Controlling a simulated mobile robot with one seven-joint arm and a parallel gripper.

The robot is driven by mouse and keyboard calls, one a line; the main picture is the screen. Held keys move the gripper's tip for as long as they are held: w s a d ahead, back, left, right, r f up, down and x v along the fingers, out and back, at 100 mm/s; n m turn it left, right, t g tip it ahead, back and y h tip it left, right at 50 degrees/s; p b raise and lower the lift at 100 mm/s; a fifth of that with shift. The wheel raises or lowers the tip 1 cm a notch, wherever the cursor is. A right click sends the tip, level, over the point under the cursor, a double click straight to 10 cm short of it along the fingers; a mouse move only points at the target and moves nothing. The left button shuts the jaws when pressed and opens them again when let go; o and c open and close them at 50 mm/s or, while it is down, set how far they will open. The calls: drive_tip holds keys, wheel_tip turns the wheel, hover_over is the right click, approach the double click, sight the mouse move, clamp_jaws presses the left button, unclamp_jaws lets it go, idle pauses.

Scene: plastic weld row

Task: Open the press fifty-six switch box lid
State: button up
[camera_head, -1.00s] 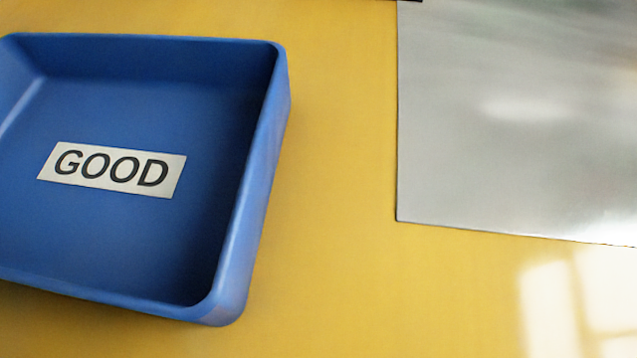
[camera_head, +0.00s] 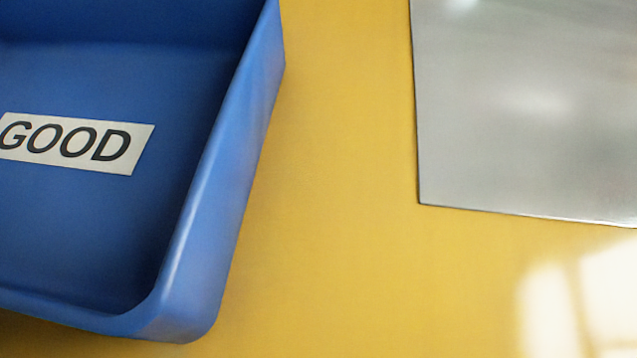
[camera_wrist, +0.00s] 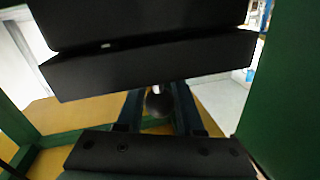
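The switch box and its lid cannot be made out in either view. The head view shows no part of my gripper. In the wrist view a large black block (camera_wrist: 150,68) spans the top, and a black bar with several small round holes or screws (camera_wrist: 160,157) spans the bottom. A gap lies between them. I cannot tell whether these dark parts belong to my gripper or to a machine. A small dark round piece (camera_wrist: 158,102) with a pale tip shows in the gap, between two dark slanting legs. Nothing is seen held.
A dark green panel (camera_wrist: 288,100) fills the right side of the wrist view, with green framing at left. In the head view, a blue bin labelled GOOD (camera_head: 200,250) stands at left on a yellow surface (camera_head: 340,200). A grey metal sheet (camera_head: 530,110) is at upper right.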

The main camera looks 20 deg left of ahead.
clamp_jaws()
idle(0.9)
drive_tip(key=shift+s+r+p, duration=0.1)
drive_tip(key=shift+r+p, duration=0.05)
drive_tip(key=shift+p, duration=0.35)
